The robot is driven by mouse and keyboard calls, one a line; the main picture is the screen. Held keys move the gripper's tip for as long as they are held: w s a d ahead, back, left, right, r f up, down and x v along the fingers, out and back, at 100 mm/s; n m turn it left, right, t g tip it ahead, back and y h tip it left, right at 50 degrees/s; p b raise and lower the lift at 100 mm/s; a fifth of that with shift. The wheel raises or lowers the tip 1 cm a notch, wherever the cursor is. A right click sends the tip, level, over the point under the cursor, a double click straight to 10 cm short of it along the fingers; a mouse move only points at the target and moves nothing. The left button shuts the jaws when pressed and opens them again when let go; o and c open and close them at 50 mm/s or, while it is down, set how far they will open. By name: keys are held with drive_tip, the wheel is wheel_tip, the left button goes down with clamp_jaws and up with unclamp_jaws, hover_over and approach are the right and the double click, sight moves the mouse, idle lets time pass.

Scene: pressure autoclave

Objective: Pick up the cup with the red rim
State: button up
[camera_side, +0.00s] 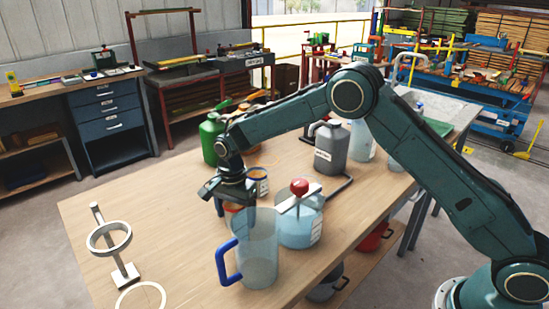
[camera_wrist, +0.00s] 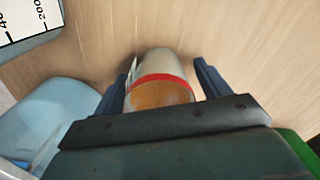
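The cup with the red rim (camera_wrist: 162,82) stands between the two fingers of my gripper (camera_wrist: 161,71) in the wrist view. Its body is pale and its contents look orange. The fingers are apart, with a clear gap on the cup's right and a narrower one on its left. In the side view my gripper (camera_side: 234,203) points down at the table, over the cup (camera_side: 233,208), which is mostly hidden by the fingers and a clear pitcher. I cannot tell whether either finger touches the cup.
The clear pitcher with a blue handle (camera_side: 258,255) stands just in front of the cup. A wide clear vessel with a red knob (camera_side: 301,222) is to the right. Another cup (camera_side: 258,183), a green can (camera_side: 210,140) and a grey jug (camera_side: 331,150) stand behind. The table's left (camera_side: 160,215) is freer.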

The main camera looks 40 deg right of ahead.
drive_tip(key=c, duration=1)
drive_tip(key=shift+r, duration=0.1)
wheel_tip(320, 180, up, 20)
drive_tip(key=shift+f, duration=0.1)
idle(0.6)
